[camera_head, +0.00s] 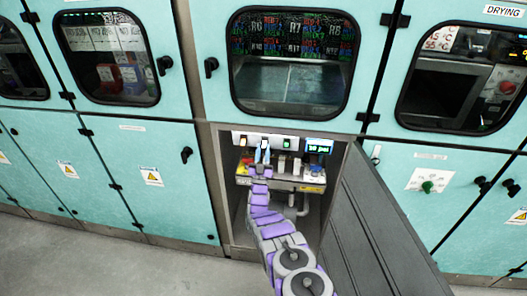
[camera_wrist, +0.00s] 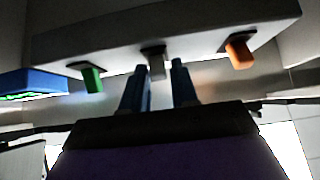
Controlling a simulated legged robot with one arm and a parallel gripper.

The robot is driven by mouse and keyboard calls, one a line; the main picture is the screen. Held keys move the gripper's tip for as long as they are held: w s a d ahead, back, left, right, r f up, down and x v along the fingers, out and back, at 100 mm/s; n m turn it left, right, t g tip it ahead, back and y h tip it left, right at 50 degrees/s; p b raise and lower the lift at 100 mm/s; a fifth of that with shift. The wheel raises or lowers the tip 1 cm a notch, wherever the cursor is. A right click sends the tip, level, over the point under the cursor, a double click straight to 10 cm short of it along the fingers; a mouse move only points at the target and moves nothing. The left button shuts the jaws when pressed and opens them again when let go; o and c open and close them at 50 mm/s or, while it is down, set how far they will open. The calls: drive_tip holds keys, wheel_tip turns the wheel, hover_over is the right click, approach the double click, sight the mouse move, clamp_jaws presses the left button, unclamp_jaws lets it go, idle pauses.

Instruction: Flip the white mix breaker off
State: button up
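The white mix breaker (camera_head: 265,142) is the middle lever in a row inside the open lower cabinet. The lever's top and bottom limits are not clear to see.
An orange breaker (camera_head: 243,141) and a green breaker (camera_head: 286,143) flank the white one. A lit display (camera_head: 318,146) sits to their right. Pipes and a shelf lie below. The grey cabinet door (camera_head: 375,230) stands open to the right of my arm.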

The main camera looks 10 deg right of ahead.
drive_tip(key=shift+o, duration=1.3)
drive_tip(key=shift+r, duration=0.1)
drive_tip(key=v, duration=1.2)
drive_tip(key=shift+w, duration=0.1)
